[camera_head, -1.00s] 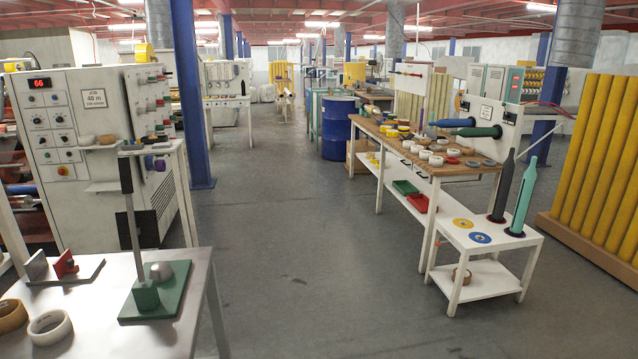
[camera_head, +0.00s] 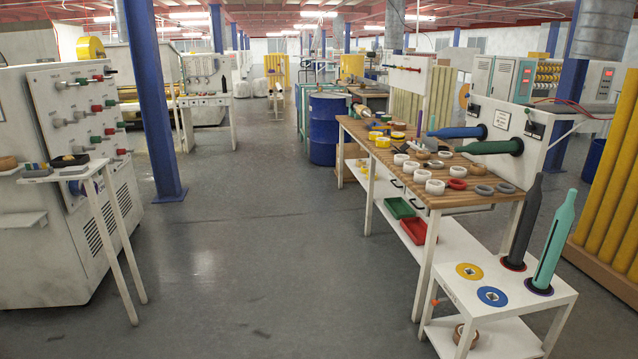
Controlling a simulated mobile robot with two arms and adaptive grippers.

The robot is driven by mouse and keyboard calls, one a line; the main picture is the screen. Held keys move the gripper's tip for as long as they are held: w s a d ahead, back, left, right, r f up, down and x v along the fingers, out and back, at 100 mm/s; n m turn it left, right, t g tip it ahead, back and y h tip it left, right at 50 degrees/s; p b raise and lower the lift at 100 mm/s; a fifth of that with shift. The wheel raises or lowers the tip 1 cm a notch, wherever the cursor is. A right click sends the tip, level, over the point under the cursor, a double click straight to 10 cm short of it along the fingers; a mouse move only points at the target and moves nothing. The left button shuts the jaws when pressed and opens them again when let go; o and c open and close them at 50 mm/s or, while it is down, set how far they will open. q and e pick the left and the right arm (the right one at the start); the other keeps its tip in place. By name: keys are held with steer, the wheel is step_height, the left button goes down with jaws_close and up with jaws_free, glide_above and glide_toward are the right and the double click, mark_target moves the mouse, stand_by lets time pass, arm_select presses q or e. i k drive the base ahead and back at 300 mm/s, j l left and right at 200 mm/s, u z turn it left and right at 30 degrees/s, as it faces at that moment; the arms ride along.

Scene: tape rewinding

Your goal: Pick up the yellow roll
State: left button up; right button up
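Several yellow rolls lie flat on the far half of the wooden-topped bench (camera_head: 465,196) at the right. One yellow roll (camera_head: 382,142) is near the bench's left edge, and another yellow roll (camera_head: 398,126) lies farther back. I cannot tell which one the task means. A much larger yellow roll (camera_head: 91,48) is on a machine at the upper left. Neither of my grippers is in view.
White, red and grey rolls share the bench top. Green and red trays (camera_head: 399,207) sit on its lower shelf. A low white stand (camera_head: 455,289) holds upright dark and teal bars. A blue pillar (camera_head: 150,100) and small white table (camera_head: 75,171) are left. The middle floor is clear.

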mark_target(399, 137)
steer(key=i+u, duration=0.25)
steer(key=i, duration=3.2)
steer(key=i+z, duration=0.2)
steer(key=i, duration=0.65)
steer(key=i+j+z, duration=0.15)
steer(key=i, duration=0.7)
steer(key=i+z, duration=0.75)
steer(key=i+j+z, duration=0.35)
steer(key=i, duration=0.15)
steer(key=i+j+z, duration=0.35)
steer(key=l, duration=0.1)
